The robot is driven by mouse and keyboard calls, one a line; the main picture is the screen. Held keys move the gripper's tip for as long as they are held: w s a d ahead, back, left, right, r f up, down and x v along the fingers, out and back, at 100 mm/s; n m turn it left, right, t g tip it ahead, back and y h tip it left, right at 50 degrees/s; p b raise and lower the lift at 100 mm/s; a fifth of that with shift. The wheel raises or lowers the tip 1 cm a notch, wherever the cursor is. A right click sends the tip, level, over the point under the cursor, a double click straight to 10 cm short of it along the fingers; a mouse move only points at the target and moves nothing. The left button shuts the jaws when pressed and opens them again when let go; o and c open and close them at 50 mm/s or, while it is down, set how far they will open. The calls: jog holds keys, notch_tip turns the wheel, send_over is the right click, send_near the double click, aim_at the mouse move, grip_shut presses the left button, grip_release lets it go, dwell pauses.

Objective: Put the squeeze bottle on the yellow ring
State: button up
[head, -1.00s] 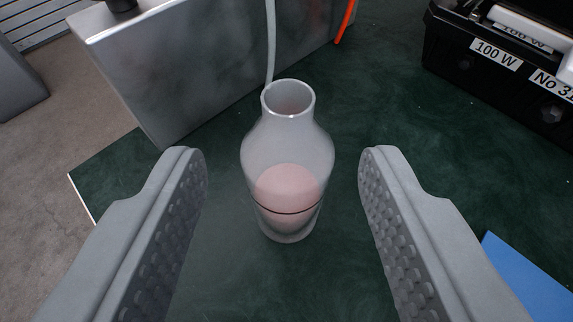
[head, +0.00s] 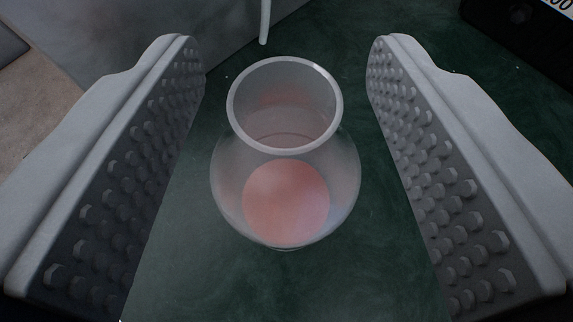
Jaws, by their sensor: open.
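A clear, open-topped bottle (head: 285,190) with pinkish liquid inside stands upright on the dark green surface. My gripper (head: 285,60) is open, with one grey studded finger on each side of the bottle. Dark green gaps show between the bottle and both fingers, so neither appears to touch it. The yellow ring is not in view.
A grey metal box (head: 130,40) stands behind the bottle at upper left, with a pale tube end (head: 265,22) hanging in front of it. A black case (head: 520,25) is at upper right. The green surface (head: 285,290) near the bottle is clear.

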grip_shut()
jog(key=shift+r, duration=0.1)
dwell(0.3)
